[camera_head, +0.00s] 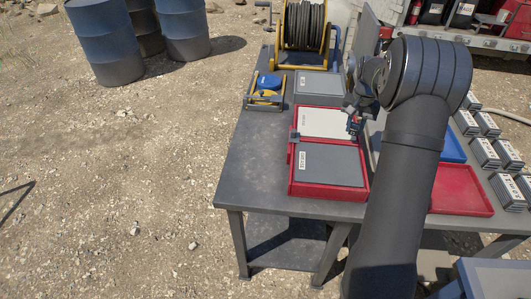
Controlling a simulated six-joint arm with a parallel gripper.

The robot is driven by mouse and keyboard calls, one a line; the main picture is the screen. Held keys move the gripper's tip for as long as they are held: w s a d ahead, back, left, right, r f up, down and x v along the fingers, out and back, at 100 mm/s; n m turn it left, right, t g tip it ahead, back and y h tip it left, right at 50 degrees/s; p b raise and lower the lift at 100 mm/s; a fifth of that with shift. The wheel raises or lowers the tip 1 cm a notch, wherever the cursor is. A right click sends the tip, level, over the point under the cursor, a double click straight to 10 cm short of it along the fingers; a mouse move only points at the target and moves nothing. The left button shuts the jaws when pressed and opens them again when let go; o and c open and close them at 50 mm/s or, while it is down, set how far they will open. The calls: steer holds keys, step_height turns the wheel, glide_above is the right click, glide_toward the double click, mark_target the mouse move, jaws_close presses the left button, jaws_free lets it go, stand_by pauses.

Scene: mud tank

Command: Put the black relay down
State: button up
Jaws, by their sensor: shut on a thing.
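My gripper (356,110) is above the right edge of the open red case (293,182) on the workbench, beside its white panel (322,123). It is shut on a small dark thing (353,126), which I take to be the black relay. The relay is small in the picture and partly covered by the fingers. I cannot tell whether it touches the surface below. The case also has a grey panel (328,165) with a white label at its front.
A red tray (460,192) and a blue tray (452,148) lie right of my arm. Several grey blocks (484,152) line the right side. A grey box (318,86), a yellow-and-blue device (266,92) and a cable reel (303,28) stand behind. The bench's left front (255,160) is clear.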

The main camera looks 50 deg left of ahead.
steer(key=shift+n, duration=0.9)
steer(key=s+a, duration=0.2)
steer(key=a, duration=0.2)
steer(key=s+a, duration=0.3)
steer(key=a, duration=0.1)
steer(key=s+a, duration=0.3)
steer(key=shift+s+a+f, duration=0.15)
steer(key=shift+s+a, duration=0.1)
steer(key=shift+a, duration=0.15)
steer(key=s+a+n, duration=0.2)
steer(key=s+a, duration=0.6)
steer(key=s, duration=0.1)
glide_above(244, 142)
steer(key=f, duration=0.6)
steer(key=shift+w+d+f, duration=0.3)
steer(key=shift+w+d, duration=0.05)
steer(key=shift+d, duration=0.05)
steer(key=shift+s+a+f, duration=0.25)
steer(key=shift+a+f, duration=0.05)
steer(key=shift+a, duration=0.1)
steer(key=shift+f, duration=1.95)
steer(key=shift+f, duration=0.15)
steer(key=o, duration=1)
steer(key=shift+c, duration=0.2)
